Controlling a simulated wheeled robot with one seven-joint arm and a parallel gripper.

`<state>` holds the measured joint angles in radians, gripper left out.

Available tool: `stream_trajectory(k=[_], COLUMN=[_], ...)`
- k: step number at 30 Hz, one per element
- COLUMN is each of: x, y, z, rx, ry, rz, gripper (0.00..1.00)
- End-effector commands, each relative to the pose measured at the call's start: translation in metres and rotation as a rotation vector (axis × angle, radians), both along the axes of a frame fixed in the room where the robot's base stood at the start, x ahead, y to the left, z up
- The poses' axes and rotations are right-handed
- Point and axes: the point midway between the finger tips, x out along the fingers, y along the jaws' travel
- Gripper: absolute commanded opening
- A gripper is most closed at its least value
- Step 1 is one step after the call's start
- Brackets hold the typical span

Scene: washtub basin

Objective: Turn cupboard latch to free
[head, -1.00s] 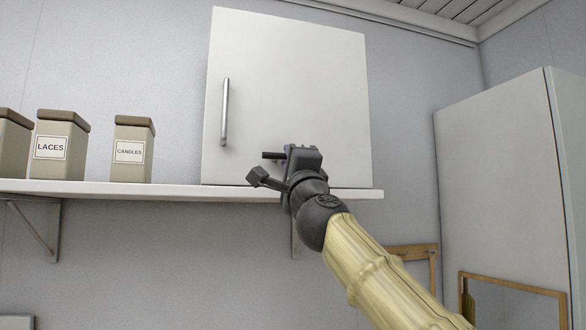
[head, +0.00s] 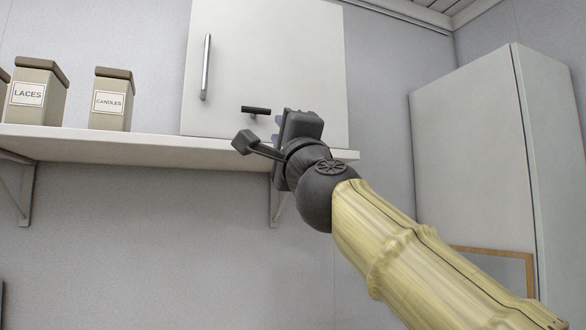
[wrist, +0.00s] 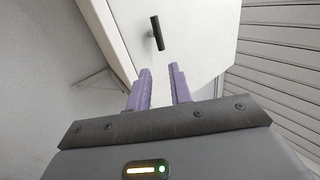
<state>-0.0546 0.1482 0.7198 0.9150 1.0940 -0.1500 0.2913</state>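The white cupboard (head: 275,55) hangs on the wall with its door shut. Its latch (head: 256,110) is a small dark bar on a short stem near the door's bottom edge, lying level in the head view. The latch also shows in the wrist view (wrist: 155,33), ahead of the fingertips and clear of them. My gripper (wrist: 161,70) is open, with two purple fingers apart and nothing between them. In the head view my gripper (head: 279,122) is just right of the latch and a little lower, with its fingers mostly hidden behind its dark body.
A vertical metal handle (head: 206,67) is on the door's left side. A white shelf (head: 150,145) runs just below the cupboard, near my gripper. Jars labelled LACES (head: 37,92) and CANDLES (head: 111,98) stand at left. A tall white cabinet (head: 470,150) stands at right.

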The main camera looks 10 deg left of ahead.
Motion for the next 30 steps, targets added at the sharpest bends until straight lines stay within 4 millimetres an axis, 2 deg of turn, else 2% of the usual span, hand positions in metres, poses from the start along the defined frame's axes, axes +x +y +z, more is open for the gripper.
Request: stream_trajectory(k=[1,13,30], x=[-0.006,-0.041,-0.045], y=[-0.004,-0.026,-0.028], z=[-0.009,-0.035,-0.036], rx=[-0.003,0.000,0.000], ry=[-0.003,-0.001,0.001], rz=[-0.004,-0.006,-0.003], gripper=[0.21,0.21,0.21])
